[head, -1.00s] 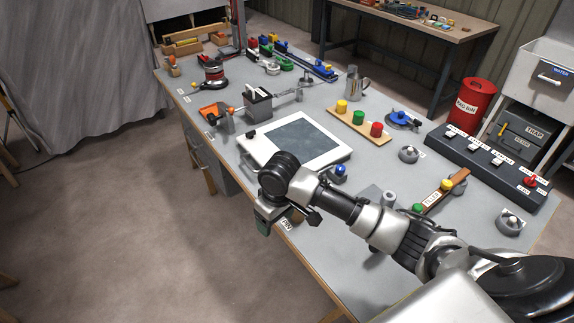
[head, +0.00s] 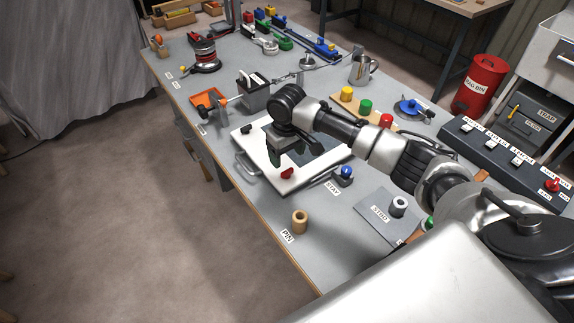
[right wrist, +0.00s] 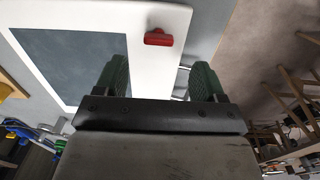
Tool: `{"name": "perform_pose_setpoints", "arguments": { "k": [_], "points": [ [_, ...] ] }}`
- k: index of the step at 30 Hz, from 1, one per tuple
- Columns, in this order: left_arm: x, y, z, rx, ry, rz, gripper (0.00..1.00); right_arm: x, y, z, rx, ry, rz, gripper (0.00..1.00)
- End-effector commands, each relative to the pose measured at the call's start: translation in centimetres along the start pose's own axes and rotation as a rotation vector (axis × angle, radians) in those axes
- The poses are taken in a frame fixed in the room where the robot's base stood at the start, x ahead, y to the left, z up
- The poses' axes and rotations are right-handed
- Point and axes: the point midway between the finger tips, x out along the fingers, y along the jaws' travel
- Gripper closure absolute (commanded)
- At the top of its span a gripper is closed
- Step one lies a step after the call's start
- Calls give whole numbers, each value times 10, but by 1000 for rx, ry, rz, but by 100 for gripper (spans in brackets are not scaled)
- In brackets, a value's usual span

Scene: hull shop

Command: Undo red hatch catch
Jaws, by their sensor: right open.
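The white-framed hatch (head: 262,180) with a grey-blue window lies on the bench. The small red catch (head: 287,173) sits on its near edge. It also shows in the right wrist view as a red piece (right wrist: 158,38) on the white frame, beyond and between my fingertips. My right gripper (head: 288,158) hangs over the hatch just above and behind the red catch. Its green-padded fingers (right wrist: 160,80) are open and empty, apart from the catch. My left gripper is not in view.
A grey handle (head: 247,165) is on the hatch's left edge. A blue-knobbed stay (head: 345,174) stands right of the hatch, and a tan pin (head: 299,221) stands in front. Yellow, green and red pegs (head: 365,107) are behind my right arm.

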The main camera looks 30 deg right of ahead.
Motion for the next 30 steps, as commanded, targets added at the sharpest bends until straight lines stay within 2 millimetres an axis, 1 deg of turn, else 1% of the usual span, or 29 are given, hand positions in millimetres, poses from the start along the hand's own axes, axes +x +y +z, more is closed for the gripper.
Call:
{"name": "perform_pose_setpoints", "arguments": {
  "k": [1, 4, 7, 10, 12, 15, 19, 23, 30],
  "points": [
    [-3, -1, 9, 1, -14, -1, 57, 10, 0, 1, 1, -4, 0, 30],
    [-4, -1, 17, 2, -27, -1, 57, 30, 0, 1, 0, -3, 0, 30],
    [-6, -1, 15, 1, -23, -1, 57, 46, 0, 0, 1, -2, 1, 30],
    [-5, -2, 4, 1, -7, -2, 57, 57, 0, 0, 0, 0, 0, 30],
    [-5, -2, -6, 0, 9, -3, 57, 63, 0, 0, -1, 0, 1, 30],
    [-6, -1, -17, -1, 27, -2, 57, 67, 0, 0, -1, 1, 1, 30],
    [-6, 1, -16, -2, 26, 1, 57, 68, 0, 0, -1, 2, 0, 30],
    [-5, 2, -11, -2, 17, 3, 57, 68, 0, 0, -1, 2, 1, 30],
    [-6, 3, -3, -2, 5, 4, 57, 68, 0, 0, -1, 2, 0, 67]
  ]
}}
